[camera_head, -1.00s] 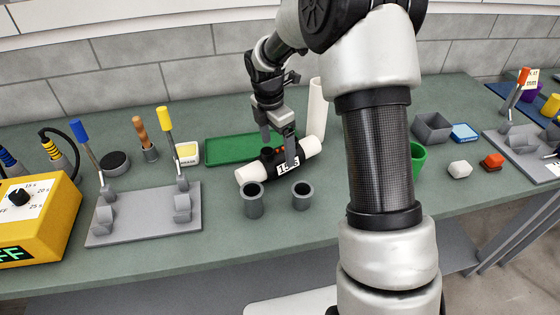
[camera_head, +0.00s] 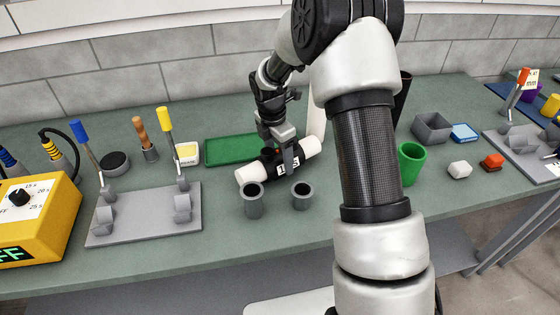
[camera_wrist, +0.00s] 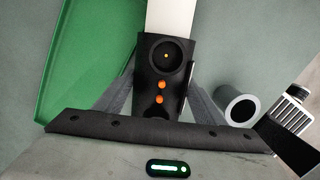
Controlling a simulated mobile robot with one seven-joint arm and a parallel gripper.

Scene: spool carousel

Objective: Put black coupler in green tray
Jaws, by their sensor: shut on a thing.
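The black coupler (camera_head: 270,165), with a white label, lies just in front of the green tray (camera_head: 225,148) in the head view. A white pipe end (camera_head: 249,174) sticks out of its left side and another (camera_head: 310,146) out of its right side. My gripper (camera_head: 281,154) is shut on the coupler from above. In the wrist view the coupler (camera_wrist: 160,85) shows two orange dots and a round dark port between my fingers (camera_wrist: 160,98). The green tray (camera_wrist: 80,60) is to its left there. I cannot tell any gap beneath the coupler.
Two grey cups (camera_head: 254,205) (camera_head: 302,198) stand close in front of the coupler. A white upright tube (camera_head: 317,105) stands behind it. A green cup (camera_head: 411,165) is to the right. A grey lever stand (camera_head: 145,225) and a yellow timer box (camera_head: 30,220) are left.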

